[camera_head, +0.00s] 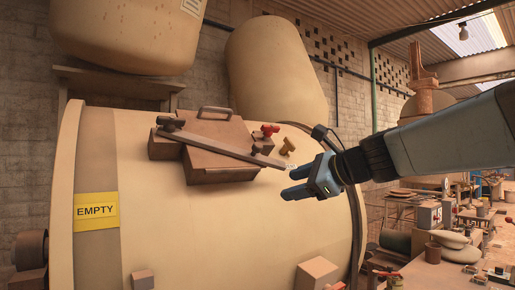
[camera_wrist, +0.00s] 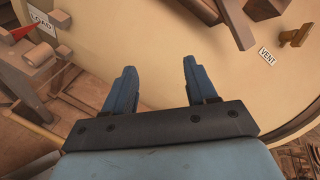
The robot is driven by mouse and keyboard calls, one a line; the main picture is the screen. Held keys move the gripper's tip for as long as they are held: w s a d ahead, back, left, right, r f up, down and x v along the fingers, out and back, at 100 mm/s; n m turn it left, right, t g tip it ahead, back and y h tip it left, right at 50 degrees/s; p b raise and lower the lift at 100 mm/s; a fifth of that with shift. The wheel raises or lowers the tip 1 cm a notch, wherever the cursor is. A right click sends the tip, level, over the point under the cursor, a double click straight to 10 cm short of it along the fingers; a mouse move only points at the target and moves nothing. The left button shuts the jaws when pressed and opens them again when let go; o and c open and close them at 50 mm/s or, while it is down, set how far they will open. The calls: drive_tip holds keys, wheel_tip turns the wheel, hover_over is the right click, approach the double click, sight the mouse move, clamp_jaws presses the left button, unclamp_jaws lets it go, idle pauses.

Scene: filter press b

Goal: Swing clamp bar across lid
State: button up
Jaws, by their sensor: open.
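The lid (camera_head: 225,172) is a brown plate with a metal handle (camera_head: 215,112) on top of the cream tank (camera_head: 150,220). The clamp bar (camera_head: 220,142) is a long brown bar slanting over the lid, from a dark knob at upper left down to the lid's right side. A small dark knob (camera_head: 256,150) stands near its right end. My gripper (camera_head: 289,183) is open and empty, just right of and below the bar's right end, apart from it. In the wrist view its fingers (camera_wrist: 160,68) face bare tank surface; a brown bar-like part (camera_wrist: 237,20) shows at the top.
A red knob (camera_head: 268,130) and a tan tap (camera_head: 287,146) stand right of the lid; the tap also shows by the VENT label (camera_wrist: 267,55). A yellow EMPTY sign (camera_head: 97,211) is on the left. A cluttered bench (camera_head: 445,272) stands at right.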

sight(260, 146)
drive_tip(key=w+r+m+t+y, duration=0.2)
drive_tip(key=w+r+m+t, duration=0.1)
drive_tip(key=w+r+m, duration=0.5)
drive_tip(key=x, duration=1.2)
drive_tip(key=shift+w+a+r, duration=0.1)
drive_tip(key=shift+w+r, duration=0.15)
drive_tip(key=shift+r, duration=0.1)
drive_tip(key=shift+c, duration=0.2)
clamp_jaws()
